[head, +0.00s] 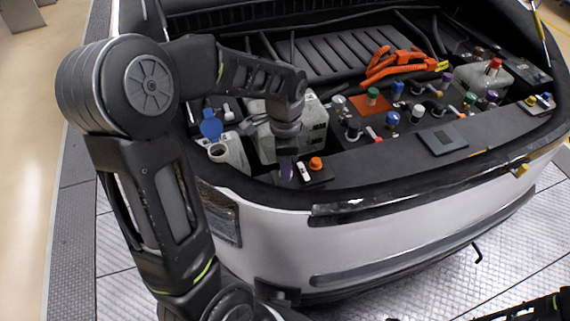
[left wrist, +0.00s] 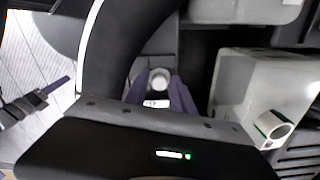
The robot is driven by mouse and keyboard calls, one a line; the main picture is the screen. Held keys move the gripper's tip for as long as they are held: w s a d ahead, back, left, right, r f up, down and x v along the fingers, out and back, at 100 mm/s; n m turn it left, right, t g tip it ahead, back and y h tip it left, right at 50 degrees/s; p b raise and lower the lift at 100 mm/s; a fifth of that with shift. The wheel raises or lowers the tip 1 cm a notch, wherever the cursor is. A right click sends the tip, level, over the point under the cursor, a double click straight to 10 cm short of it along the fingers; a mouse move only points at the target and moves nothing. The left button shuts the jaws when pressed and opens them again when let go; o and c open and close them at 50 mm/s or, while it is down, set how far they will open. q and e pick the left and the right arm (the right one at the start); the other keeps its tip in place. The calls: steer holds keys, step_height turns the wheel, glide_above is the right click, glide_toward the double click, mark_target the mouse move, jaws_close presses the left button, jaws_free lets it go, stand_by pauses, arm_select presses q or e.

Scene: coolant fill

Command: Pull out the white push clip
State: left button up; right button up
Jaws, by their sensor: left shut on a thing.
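My left gripper (head: 287,172) reaches down at the front edge of the engine bay, beside the white reservoir. In the left wrist view its two purple fingers (left wrist: 161,98) are closed in on a small white piece (left wrist: 156,103), which looks like the white push clip. The fingers hide much of it, and I cannot tell whether it is still seated. A pale round part (left wrist: 160,78) shows just beyond the fingertips. In the head view a small white piece (head: 304,169) shows just right of the fingers, beside an orange cap (head: 316,163).
The white reservoir (head: 229,152) with its open neck stands left of my gripper, its blue cap (head: 211,124) flipped up. Several coloured caps and an orange cable (head: 402,64) fill the bay to the right. The car's front edge (head: 262,190) runs close below my gripper.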

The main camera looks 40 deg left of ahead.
arm_select(q)
steer(key=c, duration=0.3)
steer(key=shift+r+p, duration=0.3)
steer(key=shift+r, duration=0.1)
stand_by(0.3)
steer(key=shift+r+p, duration=1.6)
steer(key=shift+r, duration=0.4)
